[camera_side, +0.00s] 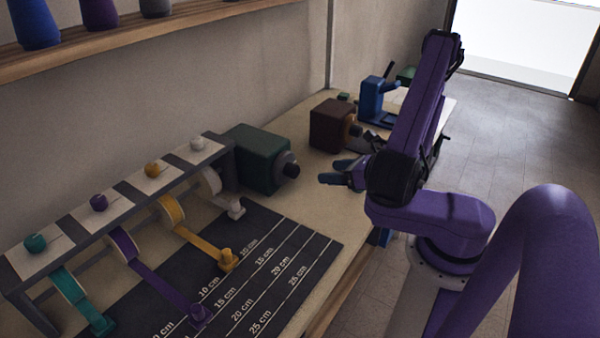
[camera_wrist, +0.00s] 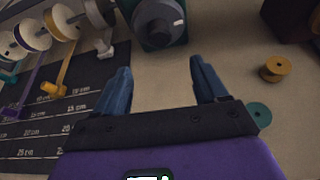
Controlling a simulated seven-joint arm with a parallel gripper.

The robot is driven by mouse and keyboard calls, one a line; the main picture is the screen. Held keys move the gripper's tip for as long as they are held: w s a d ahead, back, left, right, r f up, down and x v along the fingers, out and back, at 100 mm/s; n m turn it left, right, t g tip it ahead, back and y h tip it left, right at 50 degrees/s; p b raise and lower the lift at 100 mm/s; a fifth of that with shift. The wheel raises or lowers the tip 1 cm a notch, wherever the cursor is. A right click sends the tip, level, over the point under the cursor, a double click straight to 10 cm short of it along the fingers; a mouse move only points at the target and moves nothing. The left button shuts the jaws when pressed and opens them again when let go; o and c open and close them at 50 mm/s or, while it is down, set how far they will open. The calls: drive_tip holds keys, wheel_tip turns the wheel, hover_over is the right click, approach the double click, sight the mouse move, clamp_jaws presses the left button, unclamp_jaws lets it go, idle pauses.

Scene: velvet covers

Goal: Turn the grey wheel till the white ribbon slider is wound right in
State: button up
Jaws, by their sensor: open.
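The grey wheel (camera_side: 290,168) is on the front of a green box (camera_side: 257,157); in the wrist view the wheel (camera_wrist: 157,20) is at the top centre. The white ribbon slider (camera_side: 236,210) is close below its white spool (camera_side: 210,182) at the right end of the rack, with only a short length of ribbon showing. The slider also shows in the wrist view (camera_wrist: 104,48). My gripper (camera_side: 326,170) is open and empty, to the right of the wheel and apart from it. In the wrist view, the wheel is beyond the gap between the fingertips (camera_wrist: 161,68).
Teal, purple and yellow sliders (camera_side: 228,260) lie further out on the dark scale mat (camera_side: 305,243). A brown box (camera_side: 330,125) and a blue device (camera_side: 377,100) stand behind my gripper. A yellow spool (camera_wrist: 276,68) and a teal disc (camera_wrist: 259,115) lie on the table.

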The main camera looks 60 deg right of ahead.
sight(297, 172)
drive_tip(key=x, duration=1.2)
drive_tip(key=shift+c, duration=0.3)
drive_tip(key=c, duration=1)
